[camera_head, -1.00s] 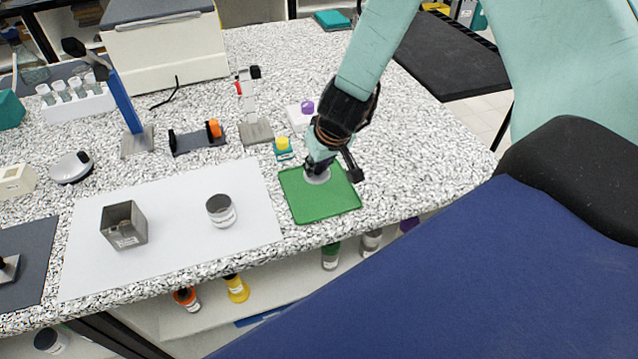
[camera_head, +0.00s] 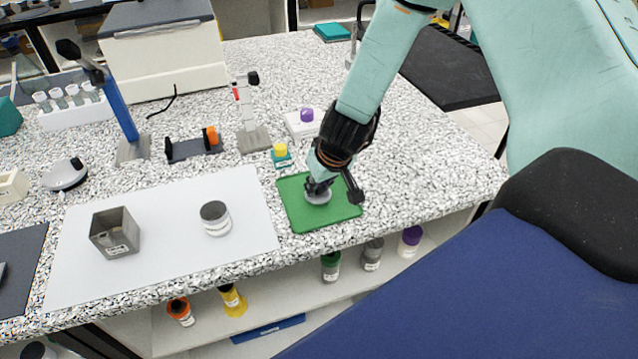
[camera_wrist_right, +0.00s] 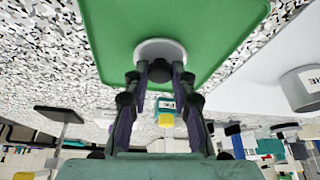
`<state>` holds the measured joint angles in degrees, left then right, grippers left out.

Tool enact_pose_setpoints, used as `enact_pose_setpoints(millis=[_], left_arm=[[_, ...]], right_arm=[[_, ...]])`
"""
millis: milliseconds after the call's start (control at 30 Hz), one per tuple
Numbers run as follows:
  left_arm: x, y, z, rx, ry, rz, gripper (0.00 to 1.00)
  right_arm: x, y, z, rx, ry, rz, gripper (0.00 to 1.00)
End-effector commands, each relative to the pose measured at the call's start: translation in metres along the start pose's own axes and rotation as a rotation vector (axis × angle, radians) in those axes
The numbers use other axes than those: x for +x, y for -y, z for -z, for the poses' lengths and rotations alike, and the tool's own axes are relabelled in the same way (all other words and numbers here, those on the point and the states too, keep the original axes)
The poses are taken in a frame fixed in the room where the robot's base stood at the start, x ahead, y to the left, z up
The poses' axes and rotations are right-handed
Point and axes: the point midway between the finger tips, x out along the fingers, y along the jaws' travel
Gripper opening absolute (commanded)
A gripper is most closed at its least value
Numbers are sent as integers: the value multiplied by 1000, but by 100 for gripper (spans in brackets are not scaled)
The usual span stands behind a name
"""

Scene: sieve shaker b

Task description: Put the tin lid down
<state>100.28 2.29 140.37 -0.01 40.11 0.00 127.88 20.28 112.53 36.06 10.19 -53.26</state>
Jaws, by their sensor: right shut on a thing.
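The tin lid (camera_head: 318,197) is a small grey-white disc over the green mat (camera_head: 338,216) on the speckled bench. My right gripper (camera_head: 319,184) is shut on the lid's dark knob from above. In the right wrist view the lid (camera_wrist_right: 148,46) shows as a pale disc with a dark knob between the fingertips (camera_wrist_right: 160,72), against the green mat (camera_wrist_right: 215,30). Whether the lid touches the mat or is just above it, I cannot tell. A round tin (camera_head: 215,219) stands on the white sheet to the left. My left gripper is not in view.
A square metal container (camera_head: 115,234) stands on the white sheet (camera_head: 180,265). Behind the mat are a yellow-capped item (camera_head: 281,154), a purple-knobbed item (camera_head: 307,116) and a clamp stand (camera_head: 252,138). The bench right of the mat is clear.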

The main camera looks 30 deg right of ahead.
Motion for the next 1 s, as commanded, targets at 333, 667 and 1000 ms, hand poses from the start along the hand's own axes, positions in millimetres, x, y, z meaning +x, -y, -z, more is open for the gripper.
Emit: enact_pose_setpoints(millis=[333, 667, 1000], left_arm=[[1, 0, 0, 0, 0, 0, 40], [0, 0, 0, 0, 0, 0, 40], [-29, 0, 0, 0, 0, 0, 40]], right_arm=[[2, 0, -1, 0, 0, 0, 47], [0, 0, 0, 0, 1, 0, 47], [-40, 0, 3, 2, -1, 1, 47]])
